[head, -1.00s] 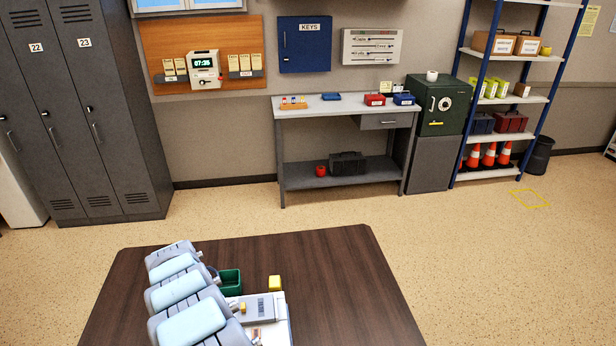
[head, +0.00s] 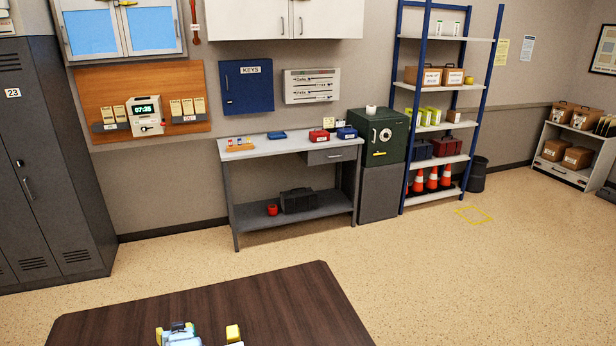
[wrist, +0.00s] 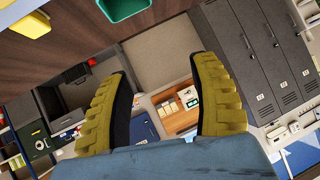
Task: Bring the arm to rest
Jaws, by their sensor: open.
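My gripper (wrist: 165,72) shows in the wrist view with its two ribbed yellow fingers spread wide apart. Nothing is between them; the lockers and wall panels show far behind. A pale blue and yellow part at the bottom edge of the head view looks like the end of my arm, over the dark wooden table (head: 290,300). It is cut off by the frame, so most of my arm is hidden there.
A yellow block (head: 233,333) is on the table; a green bin (wrist: 125,8) shows at the wrist view's top. Grey lockers (head: 45,170), a workbench (head: 295,147), a green safe (head: 380,140) and shelving (head: 440,133) line the wall. The floor between is clear.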

